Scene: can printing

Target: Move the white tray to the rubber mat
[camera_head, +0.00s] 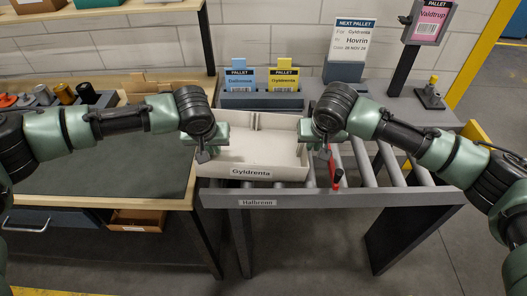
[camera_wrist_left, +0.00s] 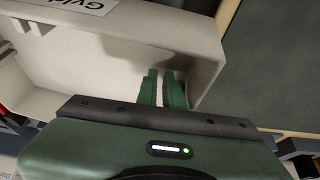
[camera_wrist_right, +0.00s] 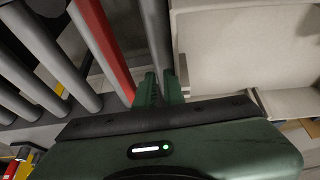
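The white tray (camera_head: 250,146), labelled Gyldrenta, sits on the roller conveyor at its left end and looks empty. The rubber mat (camera_head: 95,175) is the dark sheet on the workbench to the left. My left gripper (camera_head: 203,155) points down at the tray's left side; its fingers (camera_wrist_left: 164,88) show a narrow gap over the pale tray, and contact cannot be told. My right gripper (camera_head: 325,152) points down just right of the tray's right wall, over the rollers. Its fingers (camera_wrist_right: 161,86) also stand slightly apart, beside the tray wall, with nothing seen held.
Stamps and a rack (camera_head: 65,95) line the mat's back edge. The mat's visible surface is clear.

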